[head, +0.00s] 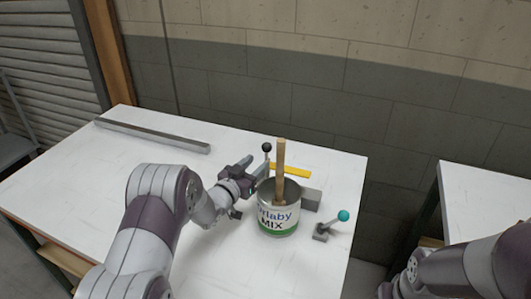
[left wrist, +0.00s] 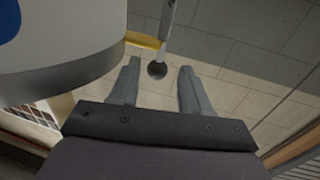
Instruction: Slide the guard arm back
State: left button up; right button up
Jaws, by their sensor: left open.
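The guard arm appears to be the yellow bar (head: 290,170) behind the can, with a black ball knob (head: 266,147) on an upright rod at its left end. My left gripper (head: 256,169) is open beside that rod, left of the can. In the left wrist view the black knob (left wrist: 157,70) shows between the two spread fingers (left wrist: 158,86), with a gap on each side. Part of the yellow bar (left wrist: 143,40) shows beyond it. The can hides the bar's mount. My right gripper is not in view.
A labelled paint can (head: 279,219) with a wooden stick (head: 280,165) in it stands close to my left gripper. A grey block (head: 312,200) and a teal-knobbed lever (head: 343,216) are to its right. A long metal bar (head: 150,135) lies at the back left. The table's left side is clear.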

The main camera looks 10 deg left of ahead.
aim_at(266, 155)
pick_arm(q)
jog(key=x, duration=0.6)
jog(key=shift+w+d, duration=0.1)
jog(key=shift+w, duration=0.25)
